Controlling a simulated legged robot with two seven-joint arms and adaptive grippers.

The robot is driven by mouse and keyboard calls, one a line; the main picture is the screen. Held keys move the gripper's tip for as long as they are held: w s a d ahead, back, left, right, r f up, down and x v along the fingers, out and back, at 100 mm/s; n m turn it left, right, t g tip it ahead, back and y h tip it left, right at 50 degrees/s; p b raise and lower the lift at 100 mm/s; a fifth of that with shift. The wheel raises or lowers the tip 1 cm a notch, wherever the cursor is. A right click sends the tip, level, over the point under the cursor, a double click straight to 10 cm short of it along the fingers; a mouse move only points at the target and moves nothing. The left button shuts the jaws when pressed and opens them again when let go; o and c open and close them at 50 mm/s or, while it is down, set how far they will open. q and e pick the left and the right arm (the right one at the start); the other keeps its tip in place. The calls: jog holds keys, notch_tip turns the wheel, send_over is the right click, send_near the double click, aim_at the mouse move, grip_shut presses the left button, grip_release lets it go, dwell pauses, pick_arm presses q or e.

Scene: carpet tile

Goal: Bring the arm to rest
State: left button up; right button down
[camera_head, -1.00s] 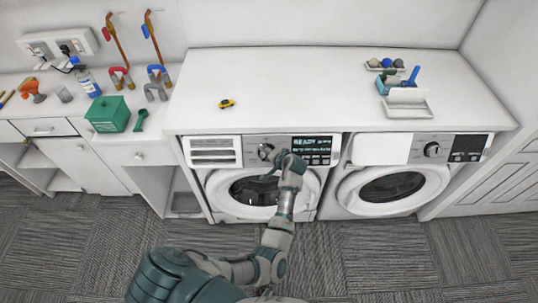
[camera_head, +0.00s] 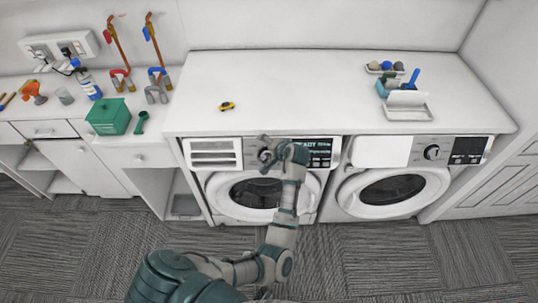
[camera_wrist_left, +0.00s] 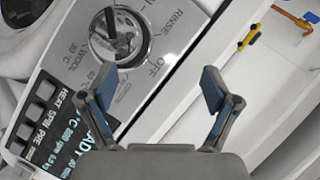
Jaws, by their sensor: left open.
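My left arm reaches up from the bottom of the head view to the left washing machine (camera_head: 230,195). My left gripper (camera_head: 266,148) is at the machine's control panel, beside its round program dial (camera_wrist_left: 118,38). In the wrist view the left gripper (camera_wrist_left: 155,90) is open, with two blue-padded fingers spread and nothing between them. The dial lies beyond the left finger, apart from the fingers in that view. The lit display (camera_wrist_left: 62,140) reads READY in part; in the head view my gripper covers part of it. My right gripper is not in view.
A second washing machine (camera_head: 392,185) stands to the right. The white countertop (camera_head: 300,95) holds a small yellow toy car (camera_head: 227,106) and a tray (camera_head: 408,112). A green box (camera_head: 108,116) is on the left counter. The carpet (camera_head: 370,265) in front is clear.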

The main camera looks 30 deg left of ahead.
pick_arm(q)
jog(key=shift+r, duration=1.2)
jog(key=shift+f, duration=0.1)
